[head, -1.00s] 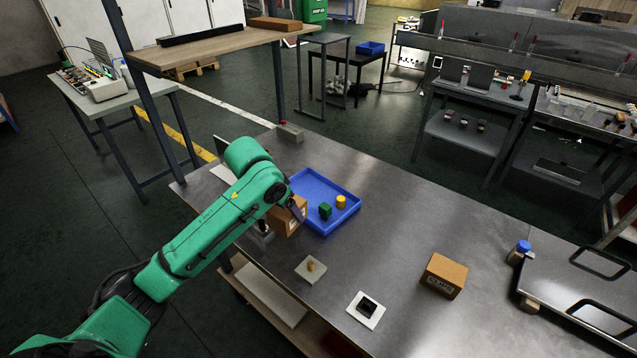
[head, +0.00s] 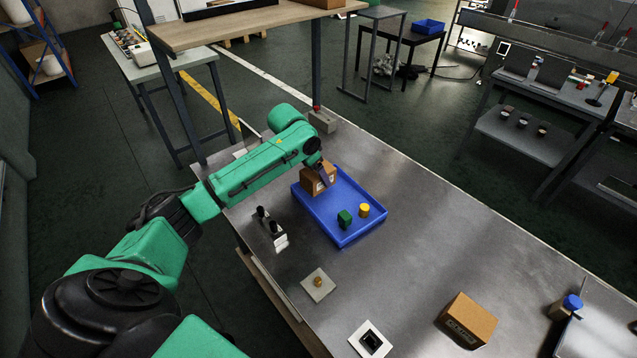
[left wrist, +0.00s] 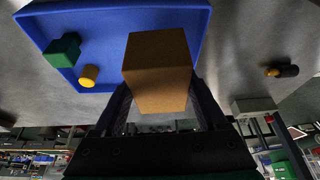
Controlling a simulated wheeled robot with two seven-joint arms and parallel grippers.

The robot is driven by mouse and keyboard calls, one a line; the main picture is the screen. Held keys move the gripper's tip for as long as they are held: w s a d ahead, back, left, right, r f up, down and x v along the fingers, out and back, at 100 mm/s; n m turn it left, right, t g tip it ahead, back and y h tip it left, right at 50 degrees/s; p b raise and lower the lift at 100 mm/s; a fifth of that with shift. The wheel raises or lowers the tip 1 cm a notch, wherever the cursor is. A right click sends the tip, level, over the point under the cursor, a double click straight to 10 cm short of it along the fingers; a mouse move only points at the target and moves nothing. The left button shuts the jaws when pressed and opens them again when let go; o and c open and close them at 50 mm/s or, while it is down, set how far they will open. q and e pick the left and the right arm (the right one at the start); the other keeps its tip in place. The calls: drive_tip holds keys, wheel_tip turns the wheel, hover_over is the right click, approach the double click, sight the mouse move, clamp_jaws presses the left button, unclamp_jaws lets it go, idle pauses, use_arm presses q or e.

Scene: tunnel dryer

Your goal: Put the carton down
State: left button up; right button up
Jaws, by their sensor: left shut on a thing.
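My left gripper (head: 322,172) is shut on a brown carton (head: 313,183) over the far left part of the blue tray (head: 352,231). In the left wrist view the carton (left wrist: 158,72) sits between the two fingers, with the blue tray (left wrist: 45,22) behind it. I cannot tell whether the carton touches the tray floor. A second brown carton (head: 467,320) stands on the metal table at the front right. My right gripper is not in view.
In the tray are a green block (head: 344,218) and a yellow cylinder (head: 364,210). A black-and-white fixture (head: 271,230), a plate with a peg (head: 318,284) and a white square with a dark opening (head: 370,341) are on the table. The table right of the tray is clear.

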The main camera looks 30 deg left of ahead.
use_arm(q)
wheel_tip(320, 180, down, 4)
drive_tip(key=shift+s+f, duration=0.1)
drive_tip(key=shift+f, duration=0.15)
drive_tip(key=o, duration=1.4)
drive_tip(key=v, duration=1.2)
drive_tip(key=shift+b, duration=0.4)
